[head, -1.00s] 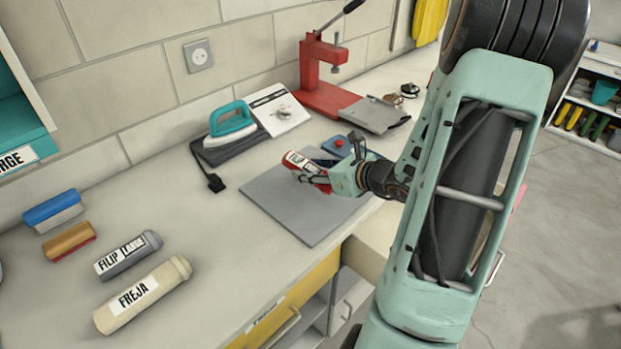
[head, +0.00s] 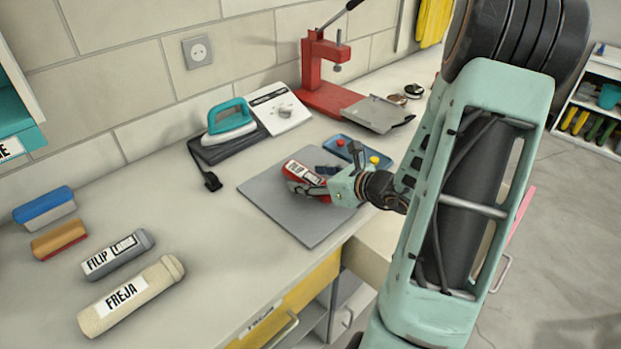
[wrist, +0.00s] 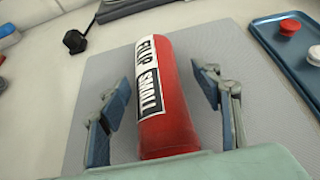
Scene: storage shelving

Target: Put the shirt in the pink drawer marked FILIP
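The red rolled shirt (head: 305,178), labelled FILIP SMALL, lies on the grey mat (head: 310,232) on the worktop. My gripper (head: 316,184) is low over the mat around the shirt. In the wrist view the shirt (wrist: 168,110) lies between the two fingers of my gripper (wrist: 163,108), with a narrow gap on each side, so it is open. A pink edge (head: 522,212) shows behind my arm at the right; I cannot tell whether it is the pink drawer, and no FILIP drawer label is readable.
Behind the mat are a blue tray (head: 350,150) with red and yellow knobs, an iron (head: 229,122) and a red press (head: 320,75). A grey roll (head: 118,254) and a cream roll (head: 131,296) lie left. A yellow drawer (head: 300,300) sits below the worktop.

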